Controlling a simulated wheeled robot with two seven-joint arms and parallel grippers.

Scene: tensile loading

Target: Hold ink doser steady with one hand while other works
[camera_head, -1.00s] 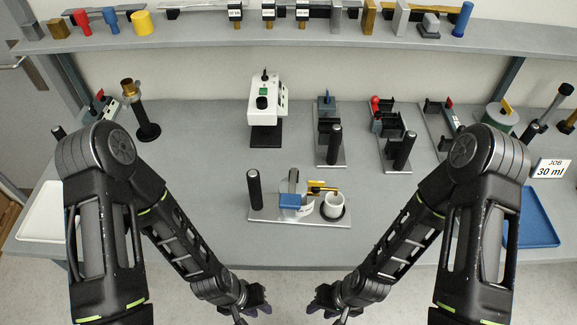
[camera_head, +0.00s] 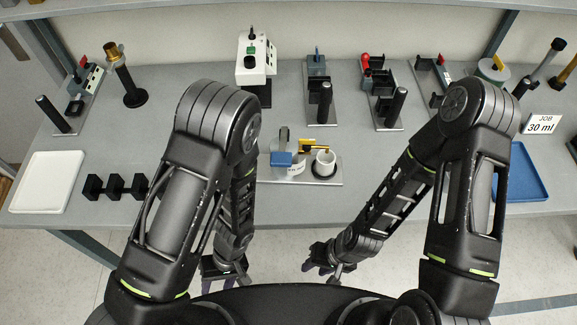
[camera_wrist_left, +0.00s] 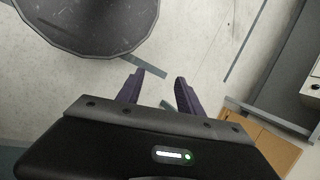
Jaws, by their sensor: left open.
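What looks like the ink doser (camera_head: 331,180) is a grey plate on the front of the bench, with a blue block (camera_head: 281,159), a yellow lever (camera_head: 314,149) and a white cup (camera_head: 325,162) in a dark ring. My left arm hides its left end. My left gripper (camera_head: 224,278) is low in front of the bench edge, apart from the plate; in the left wrist view its purple fingers (camera_wrist_left: 160,76) are spread with nothing between them, above the floor. My right gripper (camera_head: 314,262) is also in front of the bench edge, apart from the plate; its finger gap is unclear.
A white tray (camera_head: 45,182) and a black rack (camera_head: 117,186) lie at the bench's left. A blue tray (camera_head: 520,172) and a "JOB 30 ml" card (camera_head: 541,124) are at the right. A white machine (camera_head: 256,58) and several fixtures stand behind. Bench right of the plate is partly clear.

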